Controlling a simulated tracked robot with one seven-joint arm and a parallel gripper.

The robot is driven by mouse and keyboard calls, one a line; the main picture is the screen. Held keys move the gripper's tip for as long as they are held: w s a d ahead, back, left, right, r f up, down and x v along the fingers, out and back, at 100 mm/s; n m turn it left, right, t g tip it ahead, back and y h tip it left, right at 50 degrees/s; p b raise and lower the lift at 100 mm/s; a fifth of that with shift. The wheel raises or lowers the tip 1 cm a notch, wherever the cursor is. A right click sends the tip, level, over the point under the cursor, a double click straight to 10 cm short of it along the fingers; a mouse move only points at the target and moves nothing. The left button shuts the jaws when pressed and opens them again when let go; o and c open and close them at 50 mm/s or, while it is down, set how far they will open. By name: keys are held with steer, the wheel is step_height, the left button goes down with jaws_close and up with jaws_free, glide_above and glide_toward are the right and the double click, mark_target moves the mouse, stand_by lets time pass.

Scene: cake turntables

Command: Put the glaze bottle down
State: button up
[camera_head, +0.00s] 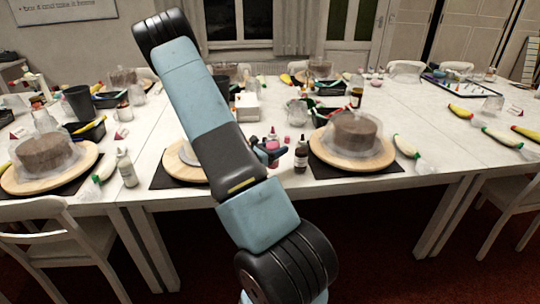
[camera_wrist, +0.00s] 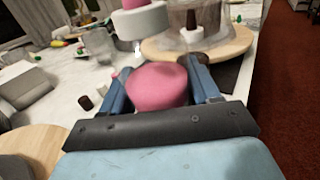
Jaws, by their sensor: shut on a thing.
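My gripper (camera_wrist: 160,80) is shut on a pink rounded thing, which I take to be the glaze bottle (camera_wrist: 158,86). It sits between the two blue fingers in the wrist view. In the head view the pink bottle (camera_head: 272,144) shows small at my gripper, just past my arm and above the front part of the table. My arm and fingers hide part of it. I cannot tell whether its base touches the table.
A dark bottle with a pale label (camera_head: 300,157) stands close right of my gripper. Further right is a covered brown cake on a wooden turntable (camera_head: 346,160). Another turntable (camera_head: 180,166) is partly behind my arm. A white bottle (camera_head: 126,168) stands left. The white table (camera_head: 450,150) has clear patches.

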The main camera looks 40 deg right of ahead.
steer(key=shift+w+d+f, duration=0.3)
steer(key=shift+w+f, duration=0.4)
steer(key=shift+f, duration=0.2)
steer(key=shift+w+f, duration=0.1)
steer(key=shift+f, duration=1.45)
steer(key=o, duration=0.8)
